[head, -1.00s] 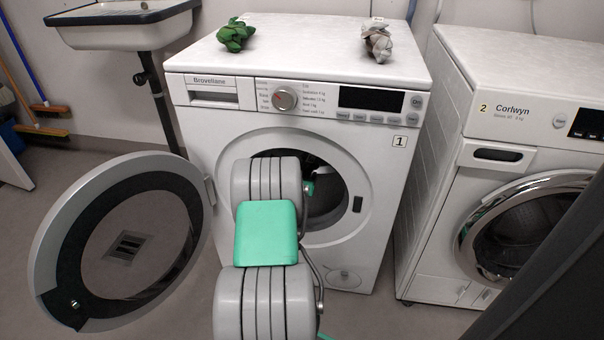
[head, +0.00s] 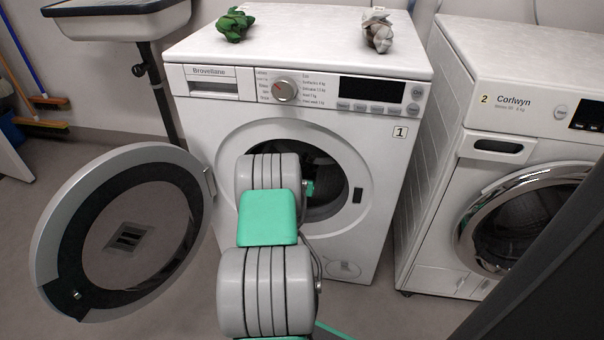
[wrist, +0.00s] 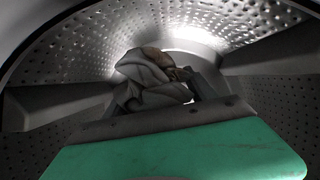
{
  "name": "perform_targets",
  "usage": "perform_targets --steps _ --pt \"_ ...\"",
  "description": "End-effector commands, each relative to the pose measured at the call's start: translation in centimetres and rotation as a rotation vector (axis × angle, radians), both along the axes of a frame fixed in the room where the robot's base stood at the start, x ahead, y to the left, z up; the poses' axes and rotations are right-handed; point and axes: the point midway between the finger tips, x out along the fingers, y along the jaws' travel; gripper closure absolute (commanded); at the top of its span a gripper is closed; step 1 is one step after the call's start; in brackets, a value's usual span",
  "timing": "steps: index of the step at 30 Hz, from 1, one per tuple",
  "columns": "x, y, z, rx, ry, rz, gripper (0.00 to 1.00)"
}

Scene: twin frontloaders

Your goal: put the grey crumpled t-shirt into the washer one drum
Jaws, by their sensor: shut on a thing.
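Washer one (head: 388,165), marked "1", stands in the middle of the head view with its round door (head: 52,240) swung wide open to the left. My arm reaches into its opening, and my gripper is mostly hidden there in the head view. In the wrist view my gripper (wrist: 182,84) is inside the perforated metal drum (wrist: 75,50). It is shut on the grey crumpled t-shirt (wrist: 150,85), which bunches up in front of the green palm. The drum wall curves behind the shirt. I cannot tell whether the shirt touches the drum.
A green crumpled cloth (head: 233,25) and a pale grey-brown crumpled cloth (head: 378,30) lie on top of washer one. Washer two (head: 480,140) stands to the right with its door (head: 470,235) shut. A sink (head: 115,20) and brooms (head: 40,100) are at the left.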

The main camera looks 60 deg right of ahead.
Motion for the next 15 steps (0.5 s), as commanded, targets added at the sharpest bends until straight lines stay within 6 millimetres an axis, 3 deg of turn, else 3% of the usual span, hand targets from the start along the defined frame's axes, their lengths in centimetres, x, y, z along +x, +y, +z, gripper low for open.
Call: perform_targets --steps 15 --pt "0.0 0.0 -2.0 -0.001 0.0 0.0 0.8"
